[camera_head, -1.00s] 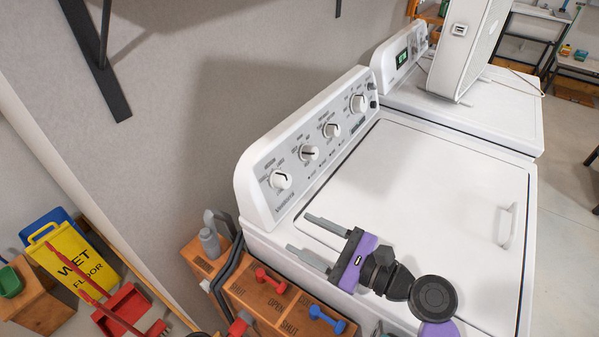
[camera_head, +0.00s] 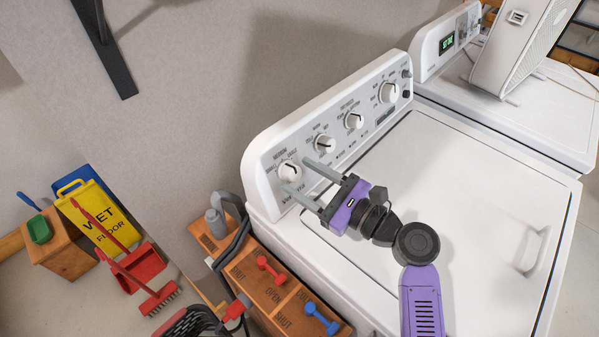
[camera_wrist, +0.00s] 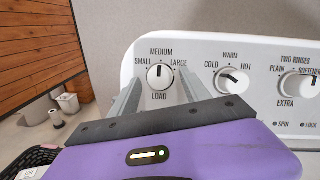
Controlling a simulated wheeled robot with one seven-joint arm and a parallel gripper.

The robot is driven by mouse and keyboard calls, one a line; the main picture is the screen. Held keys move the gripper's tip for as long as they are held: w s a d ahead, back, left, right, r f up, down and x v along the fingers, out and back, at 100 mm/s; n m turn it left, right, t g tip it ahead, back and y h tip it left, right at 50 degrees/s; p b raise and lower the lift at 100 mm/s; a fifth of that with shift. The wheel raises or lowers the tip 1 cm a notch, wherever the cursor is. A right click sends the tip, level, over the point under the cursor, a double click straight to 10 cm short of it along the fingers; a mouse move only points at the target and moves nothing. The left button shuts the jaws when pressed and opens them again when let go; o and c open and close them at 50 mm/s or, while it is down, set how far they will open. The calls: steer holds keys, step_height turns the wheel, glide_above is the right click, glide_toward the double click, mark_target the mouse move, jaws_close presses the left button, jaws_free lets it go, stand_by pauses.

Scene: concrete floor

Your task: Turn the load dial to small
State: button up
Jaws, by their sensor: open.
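The load dial (camera_wrist: 158,77) is a white round knob at the left end of the washer's control panel. In the wrist view its dark pointer line stands upright, toward MEDIUM, with SMALL at its left and LARGE at its right. In the head view the load dial (camera_head: 288,171) is the nearest knob on the panel. My purple gripper (camera_head: 304,182) is open, with its two grey fingers reaching toward this dial. In the wrist view the gripper's fingers (camera_wrist: 160,97) flank the dial left and right. I cannot tell whether they touch it.
The temperature dial (camera_wrist: 232,81) sits just right of the load dial, close to the right finger. More dials follow along the panel (camera_head: 375,88). A yellow wet-floor sign (camera_head: 92,215) is at left.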

steer(key=shift+w+a, duration=0.3)
steer(key=shift+a, duration=0.25)
jaws_close()
steer(key=shift+n, duration=0.4)
steer(key=shift+w+n+g+b, duration=0.1)
steer(key=shift+n+g+b, duration=0.35)
steer(key=shift+n, duration=0.65)
steer(key=n+g, duration=0.1)
steer(key=n, duration=0.3)
steer(key=shift+g+y+b, duration=0.3)
steer(key=shift+g+b, duration=0.05)
steer(key=n+g, duration=0.1)
steer(key=n, duration=0.2)
steer(key=n+h, duration=0.1)
steer(key=n, duration=0.2)
steer(key=shift+r+n+g, duration=0.1)
steer(key=shift+n+g, duration=0.2)
steer(key=shift+g, duration=0.1)
